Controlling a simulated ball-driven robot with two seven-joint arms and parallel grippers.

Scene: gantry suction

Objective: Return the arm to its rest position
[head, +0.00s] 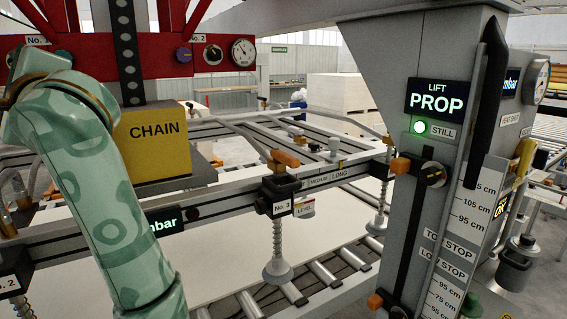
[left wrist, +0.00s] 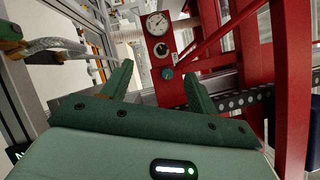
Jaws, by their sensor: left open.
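My left arm (head: 95,190) is pale green with darker rounded markings. It comes in at the upper left of the head view and runs down past the bottom edge, so its gripper is not seen there. In the left wrist view my left gripper (left wrist: 159,70) has its two dark green fingers wide apart, with nothing between them. Beyond the fingers is a red frame (left wrist: 290,80) with a red panel (left wrist: 151,38) carrying a gauge, a black knob and a green knob. I cannot tell the gap between fingertips and panel. My right arm and gripper are not in view.
A yellow CHAIN box (head: 150,145) hangs beside my left arm. The gantry beam (head: 345,172) with a No. 3 suction cup (head: 278,268) crosses above a pale sheet (head: 225,255) and rollers. A grey column (head: 400,60) with a LIFT PROP display (head: 436,101) stands at the right.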

